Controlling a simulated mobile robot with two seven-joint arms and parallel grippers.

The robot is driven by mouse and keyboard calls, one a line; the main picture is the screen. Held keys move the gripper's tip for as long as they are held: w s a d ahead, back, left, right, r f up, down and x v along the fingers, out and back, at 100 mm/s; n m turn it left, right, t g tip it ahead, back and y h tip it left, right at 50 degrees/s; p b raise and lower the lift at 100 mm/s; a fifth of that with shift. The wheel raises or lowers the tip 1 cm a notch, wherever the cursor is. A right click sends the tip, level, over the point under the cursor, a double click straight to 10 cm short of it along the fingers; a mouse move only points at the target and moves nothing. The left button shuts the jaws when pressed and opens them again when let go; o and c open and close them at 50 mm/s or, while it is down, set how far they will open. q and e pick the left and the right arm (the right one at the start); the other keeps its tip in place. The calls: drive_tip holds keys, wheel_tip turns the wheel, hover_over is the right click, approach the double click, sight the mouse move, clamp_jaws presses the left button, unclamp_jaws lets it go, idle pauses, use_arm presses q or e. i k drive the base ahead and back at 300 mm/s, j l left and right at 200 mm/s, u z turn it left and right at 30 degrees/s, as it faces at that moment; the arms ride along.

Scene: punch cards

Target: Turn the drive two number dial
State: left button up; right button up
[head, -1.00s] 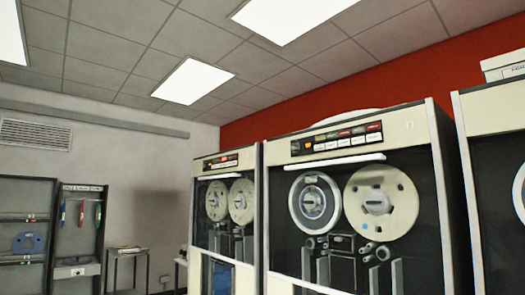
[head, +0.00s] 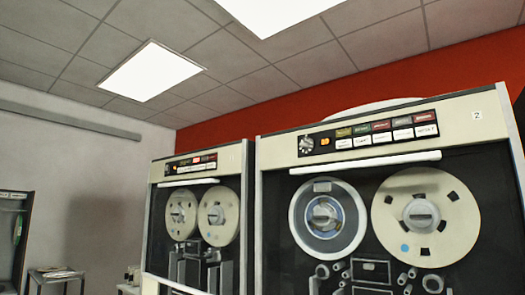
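A tape drive cabinet (head: 283,168) with a small "2" label (head: 476,114) at its top right corner stands at the right in the head view. On the left end of its black control panel is a small round light-grey number dial (head: 306,145). Next to the dial is a small orange lit display (head: 325,141), too small to read. Coloured lamps and white buttons run to the right of it. Neither of my grippers is in view.
Two tape reels, left (head: 329,217) and right (head: 425,217), sit below the panel. Another tape drive (head: 153,220) stands to the left. A small table (head: 55,273) and a dark rack (head: 12,240) are at the far left. The space in front of the panel looks clear.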

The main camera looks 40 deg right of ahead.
sight(306, 145)
drive_tip(key=i+j+z, duration=0.1)
drive_tip(key=i+z, duration=0.15)
drive_tip(key=i, duration=0.35)
drive_tip(key=i+j+z, duration=0.2)
drive_tip(key=i, duration=0.4)
drive_tip(key=i+j+z, duration=0.1)
drive_tip(key=z, duration=0.3)
drive_tip(key=i+j+z, duration=0.2)
drive_tip(key=z, duration=0.2)
drive_tip(key=i+j+z, duration=0.25)
drive_tip(key=z, duration=0.15)
drive_tip(key=i+j+z, duration=0.15)
drive_tip(key=j+z, duration=0.25)
drive_tip(key=i+j+z, duration=0.1)
drive_tip(key=z, duration=0.35)
drive_tip(key=j, duration=0.1)
